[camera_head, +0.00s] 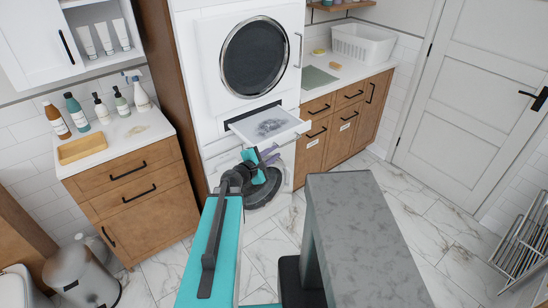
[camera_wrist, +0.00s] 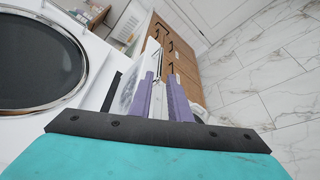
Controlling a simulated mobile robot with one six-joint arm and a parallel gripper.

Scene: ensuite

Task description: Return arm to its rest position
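My arm reaches forward from the bottom of the head view, with teal and dark links. My gripper (camera_head: 270,154), with purple fingers, is in front of the stacked laundry machines, close to the front of a pulled-out white tray (camera_head: 292,129).
The upper machine (camera_head: 210,60) has a round dark door. A wooden cabinet (camera_head: 132,190) with bottles on top stands left; another cabinet (camera_head: 345,115) with a white basket (camera_head: 362,44) stands right. A bin (camera_head: 80,275) is lower left, a metal rack (camera_head: 525,240) lower right. Marble floor at right is clear.

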